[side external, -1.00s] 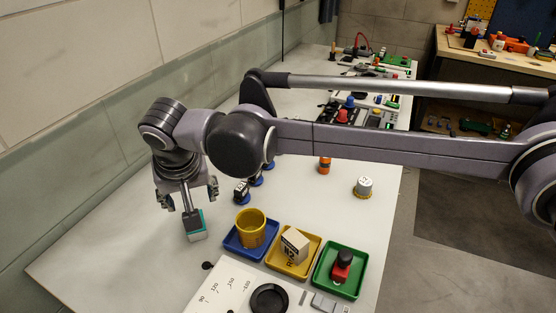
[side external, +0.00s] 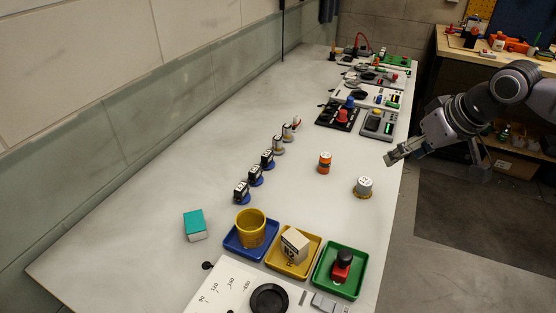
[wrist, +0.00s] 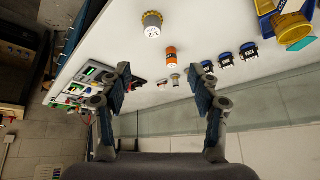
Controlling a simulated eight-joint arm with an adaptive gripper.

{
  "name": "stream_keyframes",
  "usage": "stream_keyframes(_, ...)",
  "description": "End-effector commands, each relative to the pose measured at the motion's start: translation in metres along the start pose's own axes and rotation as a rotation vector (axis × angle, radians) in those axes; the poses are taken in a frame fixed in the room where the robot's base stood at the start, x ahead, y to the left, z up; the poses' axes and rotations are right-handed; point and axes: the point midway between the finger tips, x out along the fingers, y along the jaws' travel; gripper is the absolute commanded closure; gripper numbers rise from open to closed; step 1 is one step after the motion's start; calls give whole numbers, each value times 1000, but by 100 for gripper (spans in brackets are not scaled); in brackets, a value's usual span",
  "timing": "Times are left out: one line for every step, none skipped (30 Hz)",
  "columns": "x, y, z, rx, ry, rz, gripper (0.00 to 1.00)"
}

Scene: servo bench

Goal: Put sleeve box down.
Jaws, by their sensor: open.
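The sleeve box, a small white box with a teal sleeve (side external: 194,223), rests on the white bench left of the blue tray, apart from everything around it. Its teal face also shows at the right edge of the wrist view (wrist: 302,43). My gripper (side external: 390,159) is far to the right of the box, by the bench's right edge. In the wrist view its two fingers (wrist: 164,88) are spread wide with nothing between them.
A blue tray (side external: 229,245) with a yellow cup (side external: 251,228), a yellow tray (side external: 271,262) with a box and a green tray (side external: 325,288) with a red-black part stand near the sleeve box. An orange cylinder (side external: 325,163) and a white-topped cylinder (side external: 363,187) stand nearer my gripper.

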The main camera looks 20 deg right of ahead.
Motion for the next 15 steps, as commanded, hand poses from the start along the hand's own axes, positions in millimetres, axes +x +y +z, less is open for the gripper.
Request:
stream_keyframes(-1, 16, 18, 7, 14, 8, 38)
stream_keyframes(-1, 24, 27, 7, 22, 12, 38)
stream_keyframes(-1, 33, 39, 7, 32, 16, 38)
stream_keyframes(-1, 39, 47, 6, 40, 18, 38)
stream_keyframes(0, 45, 55, 5, 47, 22, 38)
stream_keyframes(1, 51, 65, 5, 56, 27, 38)
stream_keyframes(2, 55, 72, 3, 62, 30, 38)
stream_keyframes(3, 59, 78, 3, 68, 33, 38)
stream_keyframes(4, 63, 85, 1, 75, 36, 38)
stream_keyframes(5, 65, 89, 1, 78, 39, 38)
stream_keyframes(6, 67, 93, 0, 82, 41, 38)
stream_keyframes(7, 69, 97, -2, 85, 43, 38)
stream_keyframes(7, 70, 99, -2, 87, 45, 38)
stream_keyframes(8, 71, 100, -2, 88, 46, 38)
stream_keyframes(8, 72, 102, -3, 90, 46, 38)
